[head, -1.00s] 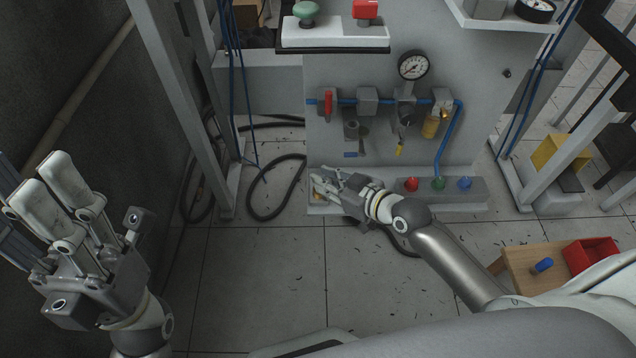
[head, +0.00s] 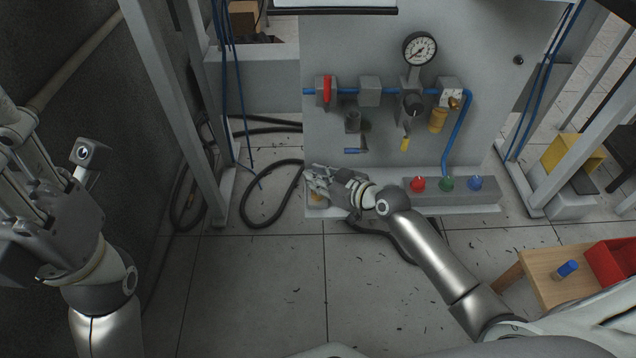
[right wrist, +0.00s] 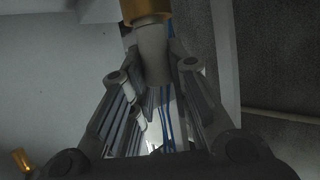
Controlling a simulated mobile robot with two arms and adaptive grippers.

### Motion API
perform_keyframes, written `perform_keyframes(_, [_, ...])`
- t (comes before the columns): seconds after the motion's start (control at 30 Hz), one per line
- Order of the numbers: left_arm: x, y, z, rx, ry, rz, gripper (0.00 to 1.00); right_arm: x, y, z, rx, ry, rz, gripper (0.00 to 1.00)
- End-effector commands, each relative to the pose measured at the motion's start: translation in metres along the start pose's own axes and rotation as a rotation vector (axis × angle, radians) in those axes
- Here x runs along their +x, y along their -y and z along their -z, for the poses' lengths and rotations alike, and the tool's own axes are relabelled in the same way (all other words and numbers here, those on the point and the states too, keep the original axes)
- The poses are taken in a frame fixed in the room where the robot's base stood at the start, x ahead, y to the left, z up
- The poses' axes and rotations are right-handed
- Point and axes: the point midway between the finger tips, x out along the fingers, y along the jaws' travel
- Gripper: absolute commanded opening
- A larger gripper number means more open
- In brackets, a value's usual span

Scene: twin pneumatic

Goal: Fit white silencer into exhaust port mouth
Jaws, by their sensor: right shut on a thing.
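The white silencer, a pale grey-white cylinder (right wrist: 153,55), is between the fingers of my right gripper in the right wrist view. Its far end meets or overlaps a brass-coloured fitting (right wrist: 145,10), apparently a port mouth; I cannot tell whether it is inside or only in front. My right gripper (head: 316,178) is shut on the silencer, low at the left end of the panel's base. There the gripper hides the silencer in the head view. My left gripper (head: 12,125) is at the left edge, partly cut off, away from the panel.
The grey panel (head: 430,150) carries a gauge (head: 420,48), blue tubing and valves. Red (head: 418,184), green and blue buttons sit right of my right gripper. A black hose (head: 270,218) lies on the floor to the left. A wooden stool (head: 535,285) holds a red bin (head: 612,262).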

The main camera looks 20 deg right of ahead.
Motion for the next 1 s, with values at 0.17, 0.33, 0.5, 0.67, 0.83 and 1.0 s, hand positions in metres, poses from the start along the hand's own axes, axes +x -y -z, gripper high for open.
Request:
perform_keyframes(0.17, [0.0018,-0.0002,0.0003,0.001,-0.005,-0.002,0.40,0.0006,0.0000,-0.0015,0.001,0.000,0.000,0.00])
perform_keyframes(0.33, [0.0011,-0.0003,0.0003,0.001,-0.005,-0.002,0.40,0.0009,0.0001,-0.0026,0.000,0.000,0.000,0.00])
perform_keyframes(0.5, [0.0035,-0.0007,0.0012,0.002,-0.015,-0.006,0.40,0.0018,0.0001,-0.0048,0.000,0.000,0.000,0.26])
perform_keyframes(0.67, [0.0030,-0.0008,0.0010,0.002,-0.013,-0.006,0.40,0.0018,0.0001,-0.0048,0.000,0.000,0.000,0.39])
perform_keyframes(0.83, [0.0030,-0.0008,0.0011,0.001,-0.013,-0.006,0.40,0.0018,0.0002,-0.0048,0.000,0.000,0.000,0.39])
perform_keyframes(1.0, [0.0065,-0.0005,0.0018,0.001,-0.016,-0.005,0.40,0.0002,0.0002,-0.0008,0.001,0.000,0.000,0.39])
